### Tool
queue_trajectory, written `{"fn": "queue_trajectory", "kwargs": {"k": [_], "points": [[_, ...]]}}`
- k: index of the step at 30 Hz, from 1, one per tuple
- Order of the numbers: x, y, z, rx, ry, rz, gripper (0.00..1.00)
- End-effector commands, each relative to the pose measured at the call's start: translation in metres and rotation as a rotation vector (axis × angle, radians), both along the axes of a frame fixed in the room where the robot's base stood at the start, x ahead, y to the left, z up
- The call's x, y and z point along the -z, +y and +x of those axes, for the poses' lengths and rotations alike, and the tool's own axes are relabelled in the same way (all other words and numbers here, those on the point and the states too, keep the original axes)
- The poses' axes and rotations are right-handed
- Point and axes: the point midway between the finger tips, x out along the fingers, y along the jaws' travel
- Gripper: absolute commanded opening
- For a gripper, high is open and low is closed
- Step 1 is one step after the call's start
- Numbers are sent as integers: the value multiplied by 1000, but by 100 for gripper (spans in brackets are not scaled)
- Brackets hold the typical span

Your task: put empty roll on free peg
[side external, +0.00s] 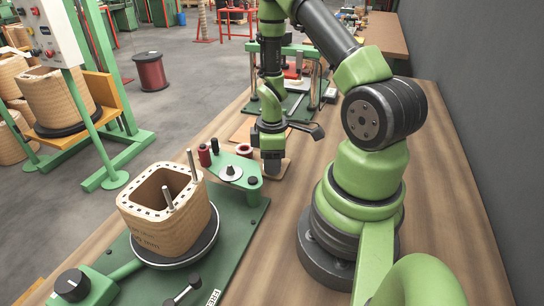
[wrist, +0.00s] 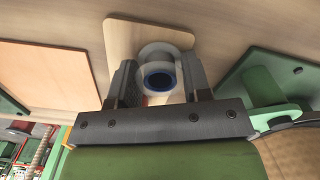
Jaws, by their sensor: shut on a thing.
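In the wrist view an empty roll (wrist: 160,62) with a pale flange and a dark blue hollow core sits between the two fingers of my gripper (wrist: 160,80). The fingers are shut on it, over a light wooden board (wrist: 122,35). I cannot tell whether the roll touches the board. In the side view my gripper (side external: 273,166) points down at the board (side external: 286,169), and the roll is hidden there. I cannot tell which peg is free.
A wooden square coil (side external: 165,222) with upright metal rods stands on a round plate in front of the bracket. A green press frame (side external: 290,100) stands behind my gripper. An orange-brown panel (wrist: 45,70) lies left in the wrist view. A grey wall (side external: 475,120) bounds the right.

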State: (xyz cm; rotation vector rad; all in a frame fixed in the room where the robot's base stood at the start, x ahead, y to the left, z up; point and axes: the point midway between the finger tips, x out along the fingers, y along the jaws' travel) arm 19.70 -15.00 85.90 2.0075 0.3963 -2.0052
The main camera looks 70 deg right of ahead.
Motion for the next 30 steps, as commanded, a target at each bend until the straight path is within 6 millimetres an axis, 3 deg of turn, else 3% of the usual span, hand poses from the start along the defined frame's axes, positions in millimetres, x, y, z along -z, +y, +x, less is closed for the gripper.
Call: {"fn": "queue_trajectory", "kwargs": {"k": [9, 10, 14, 20, 22, 23, 30], "points": [[2, 0, 0, -1, -1, -1, 22], [2, 0, 0, -1, -1, -1, 47], [2, 0, 0, -1, -1, -1, 74], [2, 0, 0, -1, -1, 0, 76], [2, 0, 0, -1, -1, 0, 93], [2, 0, 0, -1, -1, 0, 96], [2, 0, 0, -1, -1, -1, 96]]}}
